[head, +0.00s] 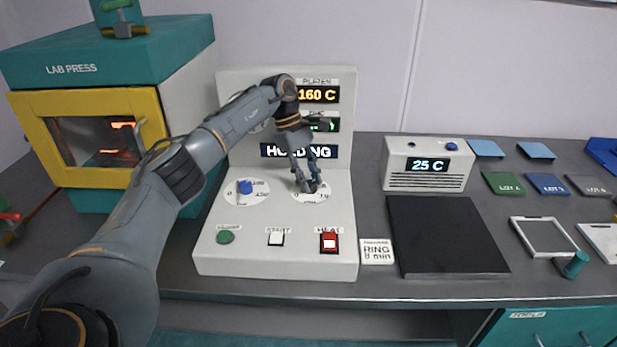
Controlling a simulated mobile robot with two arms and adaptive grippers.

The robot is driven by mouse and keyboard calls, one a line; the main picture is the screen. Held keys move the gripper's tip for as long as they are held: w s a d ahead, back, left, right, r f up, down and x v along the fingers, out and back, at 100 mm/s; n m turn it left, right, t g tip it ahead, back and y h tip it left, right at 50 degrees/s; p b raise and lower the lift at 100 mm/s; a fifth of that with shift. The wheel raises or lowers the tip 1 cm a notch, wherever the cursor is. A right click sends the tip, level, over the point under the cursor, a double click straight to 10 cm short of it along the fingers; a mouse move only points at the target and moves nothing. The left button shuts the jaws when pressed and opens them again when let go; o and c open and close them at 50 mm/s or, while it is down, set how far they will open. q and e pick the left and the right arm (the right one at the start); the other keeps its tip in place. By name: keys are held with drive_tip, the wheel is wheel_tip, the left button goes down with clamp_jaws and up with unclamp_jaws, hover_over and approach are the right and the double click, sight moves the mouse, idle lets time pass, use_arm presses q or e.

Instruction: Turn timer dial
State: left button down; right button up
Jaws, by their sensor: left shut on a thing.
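The control console (275,265) stands on the bench in the middle of the head view. My left gripper (308,186) points down at the right-hand dial plate (325,196) and is shut on the dark knob at its centre, which the fingers mostly hide. The plate's markings are partly covered, so I cannot read the dial's setting. A blue knob (245,186) sits on the left-hand dial plate, apart from the gripper. The console's displays read "160 C" (318,94) and "HOLDING" (285,151), the latter partly behind my arm. My right gripper is not in view.
The lab press (110,50) stands at the left. A green button (225,237), a white switch (276,238) and a red switch (329,241) line the console's front. A 25 C unit (428,180), black mat (445,235), "RING 8 min" card (377,252) and frame (543,237) lie right.

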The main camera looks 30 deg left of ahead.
use_arm(q)
drive_tip(key=shift+f+m, duration=0.1)
drive_tip(key=shift+m, duration=0.4)
drive_tip(key=c, duration=1)
unclamp_jaws()
drive_tip(key=v, duration=0.7)
drive_tip(key=shift+w+r, duration=0.2)
drive_tip(key=shift+r, duration=0.1)
drive_tip(key=shift+a, duration=0.1)
